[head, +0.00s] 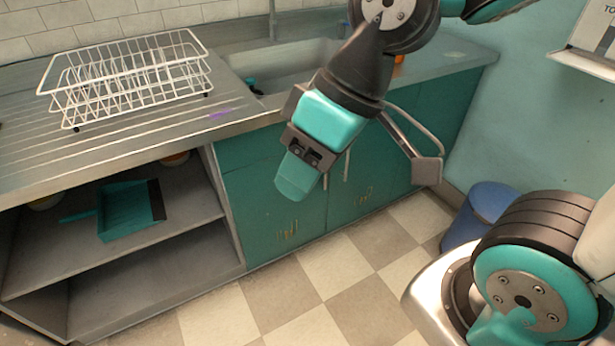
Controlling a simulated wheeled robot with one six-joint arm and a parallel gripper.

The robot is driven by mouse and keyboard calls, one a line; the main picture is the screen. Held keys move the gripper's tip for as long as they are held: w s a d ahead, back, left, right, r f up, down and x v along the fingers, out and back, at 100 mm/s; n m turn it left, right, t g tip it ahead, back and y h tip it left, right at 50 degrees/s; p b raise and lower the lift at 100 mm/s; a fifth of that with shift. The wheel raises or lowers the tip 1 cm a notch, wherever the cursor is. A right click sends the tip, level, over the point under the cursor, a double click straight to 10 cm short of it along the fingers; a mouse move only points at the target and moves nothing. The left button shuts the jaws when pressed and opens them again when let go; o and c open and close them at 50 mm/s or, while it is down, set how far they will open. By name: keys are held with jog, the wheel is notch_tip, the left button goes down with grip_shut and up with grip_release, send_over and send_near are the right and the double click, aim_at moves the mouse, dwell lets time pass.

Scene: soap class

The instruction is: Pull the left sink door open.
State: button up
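The sink cabinet has teal doors below the steel sink (290,62). The left sink door (262,205) looks shut, flush with the cabinet front. The right door (375,185) also looks shut. Two pale upright handles show near where the doors meet: the left one (326,182) and the right one (347,166). My gripper (360,138) hangs in front of the doors, covering their upper middle. Its grey right finger is spread out to the right, and its other finger is mostly hidden behind the teal housing. It looks open and empty. I cannot tell its distance from the handles.
A white wire dish rack (130,78) stands on the steel drainboard. Open shelves at left hold a teal dustpan (125,210). A blue bin (482,212) stands at right by the wall. The checkered floor (300,290) before the doors is clear.

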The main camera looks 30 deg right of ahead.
jog(key=w+d+f+m+t+y+b, duration=0.15)
jog(key=w+f+t+b, duration=0.25)
jog(key=w+f+b, duration=0.7)
jog(key=w+d+f+m+t+y+b, duration=0.1)
jog(key=w+d+f+t+b, duration=0.35)
jog(key=f+b, duration=0.95)
jog(key=w+d+f+m+t+h+b, duration=0.3)
jog(key=w+d+f+t+h+b, duration=0.15)
jog(key=d+f+b, duration=0.65)
jog(key=w+d+f+m+t+h+b, duration=0.4)
jog(key=w+d+f+h+b, duration=0.2)
jog(key=d+f+b, duration=0.45)
jog(key=shift+n, duration=0.25)
jog(key=shift+w+d+f+p, duration=0.1)
jog(key=shift+w+d+p, duration=0.35)
jog(key=shift+w+p, duration=1.75)
jog(key=shift+w+d+r+p, duration=0.1)
jog(key=shift+w+d+p, duration=0.65)
jog(key=shift+w, duration=2.7)
jog(key=shift+w+d+f+p, duration=0.1)
jog(key=shift+w+p, duration=1.8)
jog(key=shift+w, duration=0.9)
jog(key=shift+c, duration=0.5)
grip_shut()
